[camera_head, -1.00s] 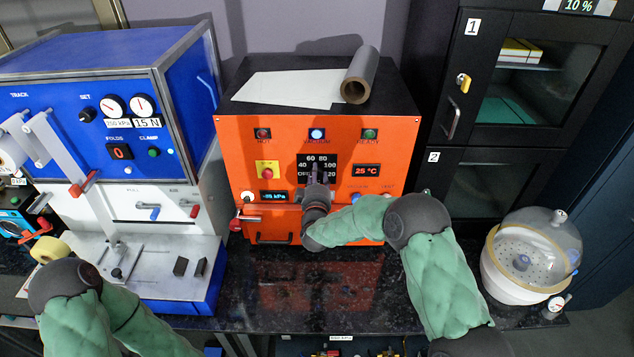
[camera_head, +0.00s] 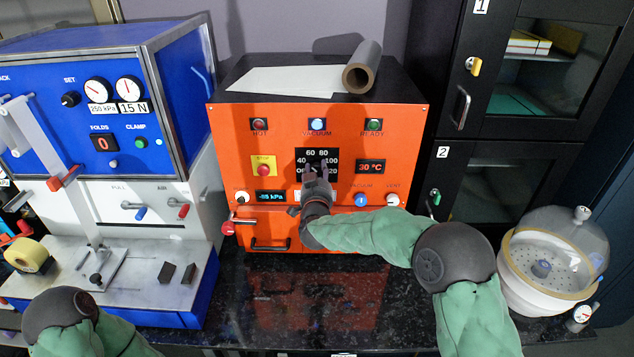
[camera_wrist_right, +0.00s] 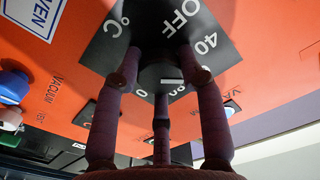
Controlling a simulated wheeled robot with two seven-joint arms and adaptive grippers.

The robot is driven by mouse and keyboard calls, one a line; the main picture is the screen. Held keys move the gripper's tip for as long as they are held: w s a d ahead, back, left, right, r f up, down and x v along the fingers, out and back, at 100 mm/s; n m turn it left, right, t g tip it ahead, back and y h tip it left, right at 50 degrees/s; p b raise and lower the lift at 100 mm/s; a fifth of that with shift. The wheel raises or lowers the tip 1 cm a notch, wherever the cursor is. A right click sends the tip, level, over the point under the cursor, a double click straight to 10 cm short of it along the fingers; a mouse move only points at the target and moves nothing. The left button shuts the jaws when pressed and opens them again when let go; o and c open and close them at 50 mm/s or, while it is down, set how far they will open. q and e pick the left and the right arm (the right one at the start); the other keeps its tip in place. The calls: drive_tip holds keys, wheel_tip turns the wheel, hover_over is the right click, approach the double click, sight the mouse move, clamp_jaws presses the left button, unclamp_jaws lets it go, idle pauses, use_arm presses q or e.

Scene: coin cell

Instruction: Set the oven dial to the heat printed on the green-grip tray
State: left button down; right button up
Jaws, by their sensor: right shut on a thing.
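The oven dial is a black knob on a black scale plate (camera_head: 331,157) marked OFF, 40, 60, 80, 100 and 120. In the head view my right gripper (camera_head: 316,170) covers the knob. In the right wrist view the dark fingers (camera_wrist_right: 165,75) are around the dial (camera_wrist_right: 158,73) and shut on it; a short white mark shows on its face. The orange oven (camera_head: 230,140) has a red display (camera_head: 371,167) reading 30 °C. My left arm shows at the lower left, its gripper out of view. I cannot make out a green-grip tray.
A blue machine (camera_head: 180,90) stands left of the oven. A black cabinet (camera_head: 480,140) with doors 1 and 2 is at the right. A white vessel with a clear dome (camera_head: 555,250) stands at the right end of the dark counter (camera_head: 235,300).

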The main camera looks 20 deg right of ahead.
drive_tip(key=m+b, duration=1.1)
drive_tip(key=shift+d+r+m+b, duration=0.15)
drive_tip(key=shift+m+b, duration=0.5)
drive_tip(key=shift+m, duration=0.35)
drive_tip(key=o, duration=1.1)
drive_tip(key=shift+o, duration=0.2)
